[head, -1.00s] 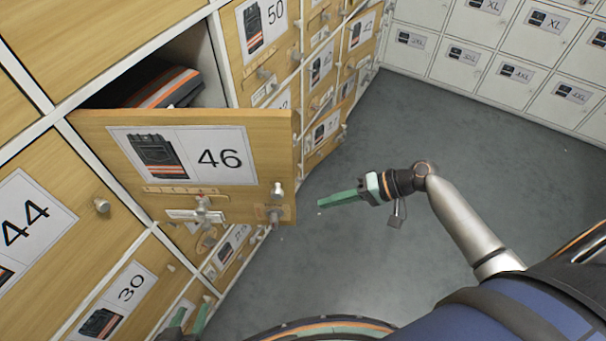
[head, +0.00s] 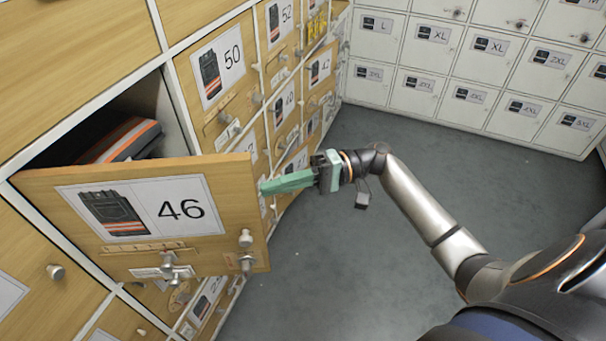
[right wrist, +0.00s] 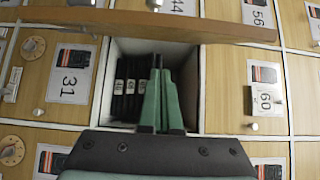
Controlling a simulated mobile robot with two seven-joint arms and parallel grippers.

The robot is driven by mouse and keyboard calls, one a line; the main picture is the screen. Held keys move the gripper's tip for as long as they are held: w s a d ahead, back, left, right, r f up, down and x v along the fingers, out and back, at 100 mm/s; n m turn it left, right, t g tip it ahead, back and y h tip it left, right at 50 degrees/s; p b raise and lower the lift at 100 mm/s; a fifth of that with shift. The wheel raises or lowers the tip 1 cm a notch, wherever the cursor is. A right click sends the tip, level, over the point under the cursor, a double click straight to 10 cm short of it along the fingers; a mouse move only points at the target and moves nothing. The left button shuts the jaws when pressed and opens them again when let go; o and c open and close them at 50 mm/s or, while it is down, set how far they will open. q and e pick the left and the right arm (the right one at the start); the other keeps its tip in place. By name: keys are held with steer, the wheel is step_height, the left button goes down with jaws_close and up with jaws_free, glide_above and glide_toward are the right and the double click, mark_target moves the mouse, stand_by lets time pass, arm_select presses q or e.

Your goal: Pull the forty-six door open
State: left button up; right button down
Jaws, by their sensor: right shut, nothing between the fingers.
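The forty-six door (head: 150,205) stands partly open in the head view, swung out from its locker with its 46 label facing me. A knob (head: 245,238) and a latch (head: 167,270) sit on its lower part. Behind it, the locker holds folded dark workwear with orange and grey stripes (head: 120,140). My right gripper (head: 264,188) is shut and empty, its green fingertips near the free edge of the door; I cannot tell if they touch. In the right wrist view the shut fingers (right wrist: 160,75) point at an open compartment, with a wooden door edge (right wrist: 150,22) across the top. My left gripper is out of view.
Wooden lockers, such as number 50 (head: 215,75), continue along the wall to the right of the door. White lockers (head: 475,75) line the back. The grey floor (head: 350,250) between is clear.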

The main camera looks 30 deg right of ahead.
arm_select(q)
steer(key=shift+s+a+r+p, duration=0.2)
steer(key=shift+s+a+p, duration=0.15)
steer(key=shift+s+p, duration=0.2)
arm_select(e)
steer(key=s+a, duration=0.2)
steer(key=s, duration=0.1)
steer(key=shift+s+a, duration=0.25)
steer(key=shift+a, duration=0.05)
steer(key=shift+s, duration=0.1)
